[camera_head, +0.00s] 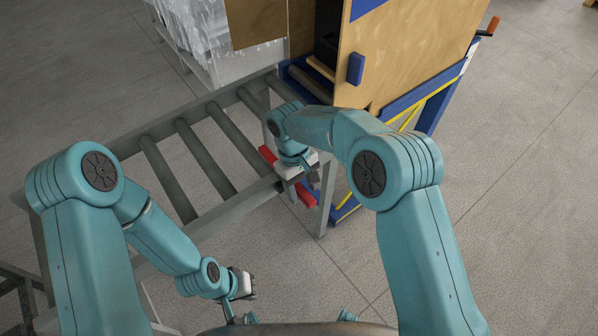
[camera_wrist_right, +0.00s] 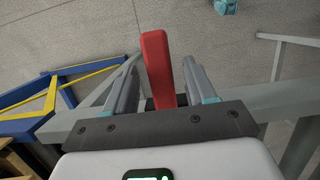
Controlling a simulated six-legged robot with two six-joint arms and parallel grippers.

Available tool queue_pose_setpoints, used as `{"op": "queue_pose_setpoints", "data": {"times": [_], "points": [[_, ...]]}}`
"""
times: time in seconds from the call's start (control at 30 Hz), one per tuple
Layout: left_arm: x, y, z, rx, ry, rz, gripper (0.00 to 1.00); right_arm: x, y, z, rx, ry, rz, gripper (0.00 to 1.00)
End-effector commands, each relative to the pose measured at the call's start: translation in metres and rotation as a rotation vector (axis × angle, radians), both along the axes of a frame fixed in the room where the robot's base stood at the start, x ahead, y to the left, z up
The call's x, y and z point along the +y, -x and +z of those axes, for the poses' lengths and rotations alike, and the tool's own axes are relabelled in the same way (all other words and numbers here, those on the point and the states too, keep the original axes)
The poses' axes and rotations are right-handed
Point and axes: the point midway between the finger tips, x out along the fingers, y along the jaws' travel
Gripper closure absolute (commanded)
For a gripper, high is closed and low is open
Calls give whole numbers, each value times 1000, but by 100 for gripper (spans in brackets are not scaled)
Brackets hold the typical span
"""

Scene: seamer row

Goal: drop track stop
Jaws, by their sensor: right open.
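The track stop, taken to be the red bar (camera_head: 306,196), lies at the near side rail of the roller track (camera_head: 235,208). In the head view my right gripper and wrist hide its middle. My right gripper (camera_head: 304,182) is at the bar. In the right wrist view the red bar (camera_wrist_right: 157,62) runs between the two open fingers of the right gripper (camera_wrist_right: 152,80), with a visible gap on its left side.
A wooden-panelled machine (camera_head: 400,50) on a blue and yellow frame (camera_head: 430,95) stands at the track's far right end. A grey track leg (camera_head: 325,205) stands close to my right gripper. A wrapped pale stack (camera_head: 205,35) is behind the track. Floor at right is clear.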

Motion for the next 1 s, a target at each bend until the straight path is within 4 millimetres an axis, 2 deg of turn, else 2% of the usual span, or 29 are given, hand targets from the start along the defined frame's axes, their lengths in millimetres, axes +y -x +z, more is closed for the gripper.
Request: {"op": "queue_pose_setpoints", "data": {"times": [0.17,0.4,0.6,0.8,1.0], "points": [[0,0,1,0,0,0,100,5,-8,34,-6,-2,-1,45],[0,0,8,0,0,0,100,14,-20,99,-6,-3,-1,45],[0,0,17,0,0,0,100,20,-27,138,-2,-1,-1,45],[0,0,21,0,0,0,100,22,-29,152,0,0,0,45],[0,0,20,0,0,0,100,22,-29,153,1,0,1,45]]}}
